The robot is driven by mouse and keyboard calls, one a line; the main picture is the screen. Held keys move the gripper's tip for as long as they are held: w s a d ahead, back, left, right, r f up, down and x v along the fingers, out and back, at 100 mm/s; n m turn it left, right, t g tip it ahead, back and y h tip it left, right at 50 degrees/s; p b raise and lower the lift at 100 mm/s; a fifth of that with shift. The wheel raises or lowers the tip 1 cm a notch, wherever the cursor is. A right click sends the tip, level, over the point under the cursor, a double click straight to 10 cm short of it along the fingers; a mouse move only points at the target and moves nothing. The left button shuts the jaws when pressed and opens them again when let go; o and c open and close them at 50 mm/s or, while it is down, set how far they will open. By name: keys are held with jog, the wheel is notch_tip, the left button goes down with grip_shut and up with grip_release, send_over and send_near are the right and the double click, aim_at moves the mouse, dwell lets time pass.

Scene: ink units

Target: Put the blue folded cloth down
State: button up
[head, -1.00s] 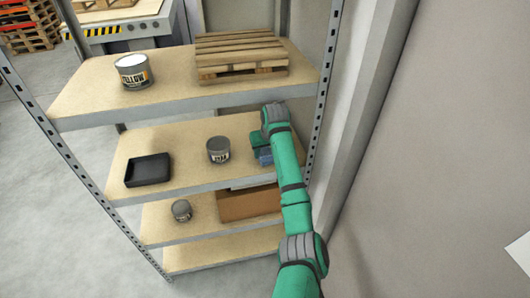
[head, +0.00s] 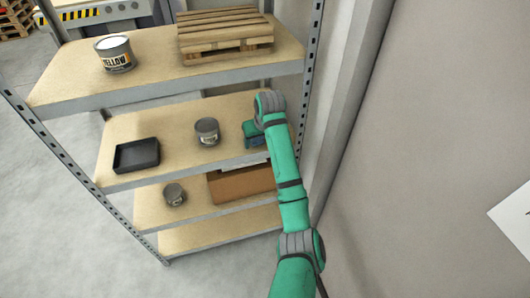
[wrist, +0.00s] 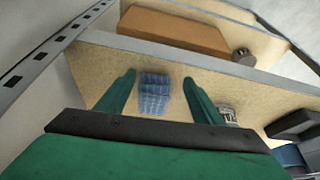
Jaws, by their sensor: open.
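The blue folded cloth (wrist: 155,94) lies on the wooden board of the shelf (wrist: 97,72) in the wrist view. My gripper (wrist: 158,80) is open, with one green finger on each side of the cloth and a gap showing on both sides. In the head view my gripper (head: 254,130) is at the right end of the second board from the top, beside the upright post. There my arm and gripper mostly hide the cloth.
A grey can (head: 207,132) stands left of my gripper on the same board, with a black tray (head: 137,155) farther left. A pallet (head: 226,35) and a yellow-labelled can (head: 114,54) are on the board above. A cardboard box (head: 240,186) and small can (head: 175,194) are below.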

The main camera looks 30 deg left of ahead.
jog(key=s+d, duration=0.4)
jog(key=d, duration=0.2)
jog(key=s+d+f+m+t+y, duration=0.1)
jog(key=s+f+m+t+y, duration=0.4)
jog(key=f, duration=0.8)
jog(key=s+d+f+m+t+h, duration=0.35)
jog(key=s+d+f, duration=0.25)
jog(key=s+d, duration=0.6)
jog(key=s+d+r+m+t+h, duration=0.2)
jog(key=s+d+r+m+h, duration=0.15)
jog(key=s+d, duration=1)
jog(key=s+d+r+n+t+h, duration=0.1)
jog(key=s+d+r+t, duration=0.1)
jog(key=s+d+r, duration=0.5)
jog(key=s+r, duration=0.4)
jog(key=shift+h, duration=0.3)
jog(key=shift+c, duration=0.6)
